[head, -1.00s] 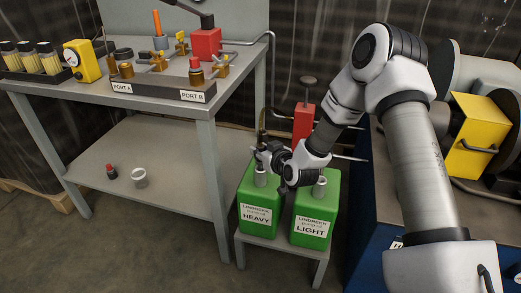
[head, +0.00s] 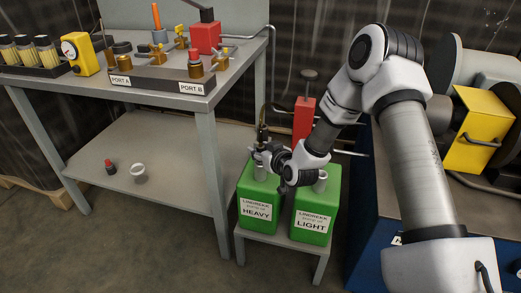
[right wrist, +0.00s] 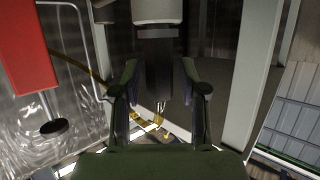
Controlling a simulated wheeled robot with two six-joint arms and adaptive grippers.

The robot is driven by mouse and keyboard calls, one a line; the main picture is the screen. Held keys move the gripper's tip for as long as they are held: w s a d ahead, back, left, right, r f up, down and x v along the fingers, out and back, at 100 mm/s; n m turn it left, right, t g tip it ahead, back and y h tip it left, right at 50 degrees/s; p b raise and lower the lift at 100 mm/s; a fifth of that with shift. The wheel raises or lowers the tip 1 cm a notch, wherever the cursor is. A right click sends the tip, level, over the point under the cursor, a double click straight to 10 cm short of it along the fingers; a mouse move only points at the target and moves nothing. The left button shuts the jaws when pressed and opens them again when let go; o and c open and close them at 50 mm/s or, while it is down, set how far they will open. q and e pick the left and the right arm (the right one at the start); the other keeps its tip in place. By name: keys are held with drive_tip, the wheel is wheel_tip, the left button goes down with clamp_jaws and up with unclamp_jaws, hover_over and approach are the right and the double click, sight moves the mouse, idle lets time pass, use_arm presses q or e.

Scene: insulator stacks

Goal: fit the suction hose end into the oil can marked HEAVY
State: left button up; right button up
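The green oil can marked HEAVY (head: 255,207) stands upright on a low stand, with a pale neck (head: 260,173) on top. My right gripper (head: 262,155) is directly over that neck. Its fingers also show in the right wrist view (right wrist: 159,72), close on both sides of a dark upright piece (right wrist: 158,48), which looks like the suction hose end. A pale round neck (right wrist: 158,10) borders this piece. The hose (head: 262,128) rises above my gripper in the head view. I cannot tell how deep its end sits. My left gripper is out of view.
A green can marked LIGHT (head: 313,212) stands close beside, under my right wrist. A red pump (head: 303,118) is behind. The grey bench (head: 210,125) is at the left; a yellow box (head: 480,130) is at the right.

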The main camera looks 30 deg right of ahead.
drive_tip(key=shift+s, duration=0.1)
drive_tip(key=d+v, duration=0.1)
drive_tip(key=v, duration=1)
drive_tip(key=shift+s+a+r, duration=0.25)
drive_tip(key=shift+s+a, duration=0.1)
drive_tip(key=shift+a, duration=0.15)
